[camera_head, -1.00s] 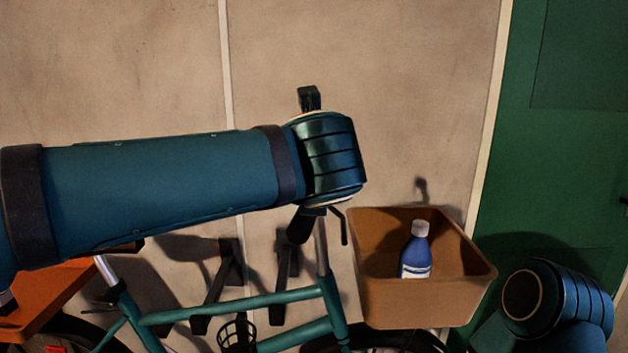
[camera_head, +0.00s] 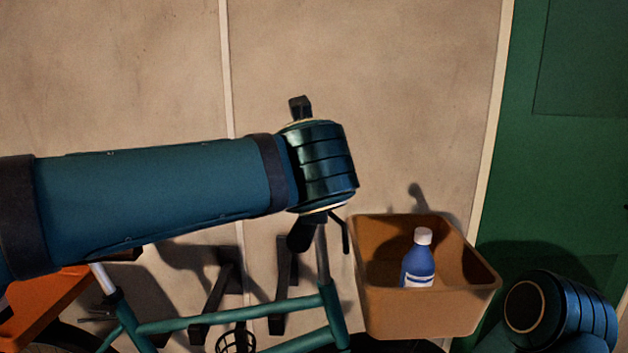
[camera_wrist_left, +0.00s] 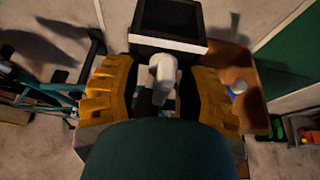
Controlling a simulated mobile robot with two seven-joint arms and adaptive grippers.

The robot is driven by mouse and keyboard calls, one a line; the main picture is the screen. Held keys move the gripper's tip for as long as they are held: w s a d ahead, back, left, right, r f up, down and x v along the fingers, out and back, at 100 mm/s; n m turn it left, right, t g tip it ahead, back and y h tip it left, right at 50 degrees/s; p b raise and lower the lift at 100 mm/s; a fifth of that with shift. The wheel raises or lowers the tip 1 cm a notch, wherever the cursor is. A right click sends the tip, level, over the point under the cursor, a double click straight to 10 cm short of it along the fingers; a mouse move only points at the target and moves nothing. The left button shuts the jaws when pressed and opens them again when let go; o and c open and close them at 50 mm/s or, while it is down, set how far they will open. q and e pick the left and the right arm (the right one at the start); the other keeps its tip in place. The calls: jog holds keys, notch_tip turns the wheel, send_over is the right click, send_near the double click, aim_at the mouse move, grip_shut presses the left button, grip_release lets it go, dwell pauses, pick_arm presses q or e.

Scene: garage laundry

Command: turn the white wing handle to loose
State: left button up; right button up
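In the left wrist view, a white handle (camera_wrist_left: 163,72) stands between the two yellow fingers of my left gripper (camera_wrist_left: 160,92). Gaps show between it and both fingers, so the gripper looks open around it, not clamped. A dark box with a white rim (camera_wrist_left: 168,44) is just beyond the handle. The green-blue rounded shape in front is my own and hides the lower part. In the head view, my left arm covers the handle and the left gripper. My right gripper is not in view; only part of my right arm shows at lower right.
A brown bin (camera_head: 425,312) holds a blue bottle with a white cap (camera_head: 418,262), right of my left wrist. A teal bicycle (camera_head: 230,318) stands below my arm. An orange surface (camera_head: 45,305) is at lower left. A green door (camera_head: 570,150) is at right.

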pick_arm(q)
jog(key=shift+v, duration=0.95)
jog(key=v, duration=1)
jog(key=shift+s, duration=0.2)
jog(key=shift+r, duration=0.1)
